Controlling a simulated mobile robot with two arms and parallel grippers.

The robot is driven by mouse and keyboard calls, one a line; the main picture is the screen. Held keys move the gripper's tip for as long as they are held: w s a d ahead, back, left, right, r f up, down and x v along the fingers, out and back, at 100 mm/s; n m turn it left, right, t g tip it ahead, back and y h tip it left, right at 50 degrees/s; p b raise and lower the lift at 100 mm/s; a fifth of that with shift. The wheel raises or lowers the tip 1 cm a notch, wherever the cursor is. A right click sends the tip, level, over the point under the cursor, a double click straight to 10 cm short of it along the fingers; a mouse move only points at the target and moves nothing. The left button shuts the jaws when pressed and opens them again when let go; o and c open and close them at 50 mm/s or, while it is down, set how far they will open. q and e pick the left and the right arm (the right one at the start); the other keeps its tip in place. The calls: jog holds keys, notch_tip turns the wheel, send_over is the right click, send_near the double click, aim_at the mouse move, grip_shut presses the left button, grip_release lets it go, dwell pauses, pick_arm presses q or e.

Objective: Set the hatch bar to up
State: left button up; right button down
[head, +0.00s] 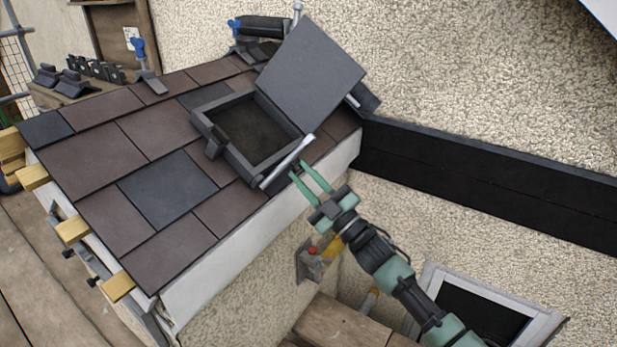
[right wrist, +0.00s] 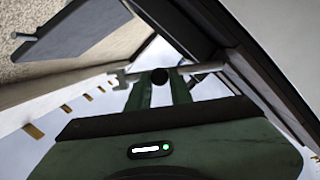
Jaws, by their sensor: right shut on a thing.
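The roof hatch has a dark square frame (head: 222,158) set in the tiles, and its grey lid (head: 312,72) stands open, tilted back. The pale metal hatch bar (head: 285,164) runs along the frame's right side, its far end a little raised. My right gripper (head: 298,170) reaches in from the lower right with its green fingertips at the bar and is shut on it. In the right wrist view the green fingers (right wrist: 161,88) are at the bar (right wrist: 207,67), with a dark round end between them. My left gripper is out of view.
Brown and dark slates (head: 168,190) cover the roof left of the hatch. A black band (head: 480,184) runs along the rough wall at right. Several dark roof pieces (head: 90,70) lie at the far left.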

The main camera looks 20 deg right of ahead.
jog(key=c, duration=1.3)
grip_release()
jog(key=shift+o, duration=0.2)
jog(key=shift+s, duration=0.1)
jog(key=v, duration=0.7)
jog(key=shift+s+f, duration=0.2)
jog(key=shift+s, duration=0.05)
jog(key=shift+d, duration=0.1)
